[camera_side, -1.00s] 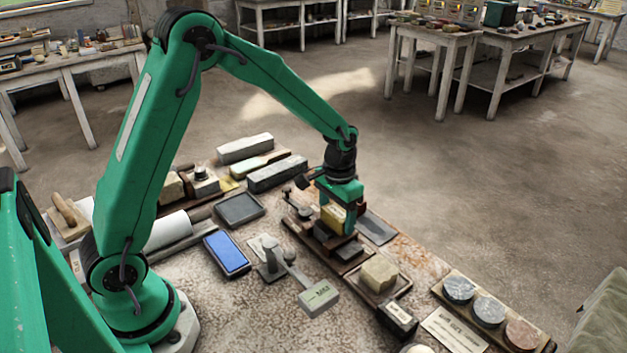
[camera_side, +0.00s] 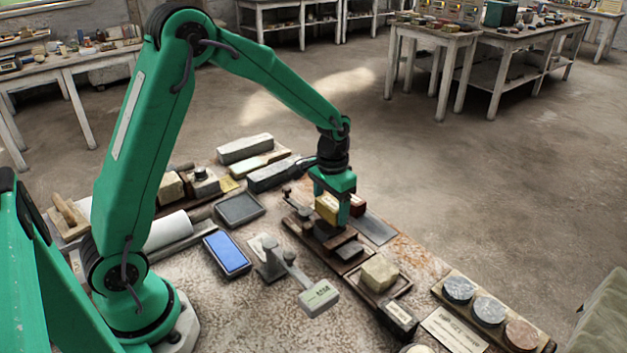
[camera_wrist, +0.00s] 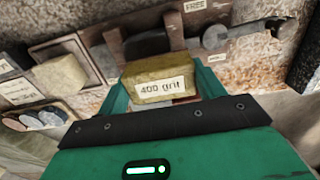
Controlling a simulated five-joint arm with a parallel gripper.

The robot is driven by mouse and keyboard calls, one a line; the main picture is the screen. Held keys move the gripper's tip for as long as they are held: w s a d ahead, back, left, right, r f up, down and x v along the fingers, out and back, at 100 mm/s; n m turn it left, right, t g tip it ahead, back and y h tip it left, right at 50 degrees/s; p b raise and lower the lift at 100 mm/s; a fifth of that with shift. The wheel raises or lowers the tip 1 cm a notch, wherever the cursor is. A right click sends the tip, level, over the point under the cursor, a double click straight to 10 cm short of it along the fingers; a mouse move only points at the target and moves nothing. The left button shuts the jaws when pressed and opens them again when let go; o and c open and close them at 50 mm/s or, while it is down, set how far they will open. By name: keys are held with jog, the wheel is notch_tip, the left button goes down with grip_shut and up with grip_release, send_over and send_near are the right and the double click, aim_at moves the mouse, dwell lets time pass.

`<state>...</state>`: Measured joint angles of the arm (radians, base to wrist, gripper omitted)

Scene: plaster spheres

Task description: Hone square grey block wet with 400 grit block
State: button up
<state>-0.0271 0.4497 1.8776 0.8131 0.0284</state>
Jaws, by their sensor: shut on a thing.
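My gripper (camera_side: 334,212) is shut on a yellowish block (camera_side: 325,207). In the wrist view the label on this 400 grit block (camera_wrist: 160,92) faces the camera, and a green finger shows at each side. A dark grey square block (camera_side: 349,252) sits between brown jaws of a long clamp fixture (camera_side: 320,240); the dark square also shows in the wrist view (camera_wrist: 140,46), beyond the held block. My gripper is over the fixture's far part, behind the grey block in the side view. I cannot tell whether the held block touches anything, or whether the grey surface is wet.
A beige block (camera_side: 380,271) sits in a shallow tray in front of the fixture. Several round discs (camera_side: 489,310) stand at the front right. Long stones (camera_side: 272,174) lie behind.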

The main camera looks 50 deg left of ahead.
jog(key=shift+r, duration=0.2)
jog(key=shift+r, duration=1.1)
jog(key=shift+r, duration=0.1)
jog(key=shift+r, duration=1.9)
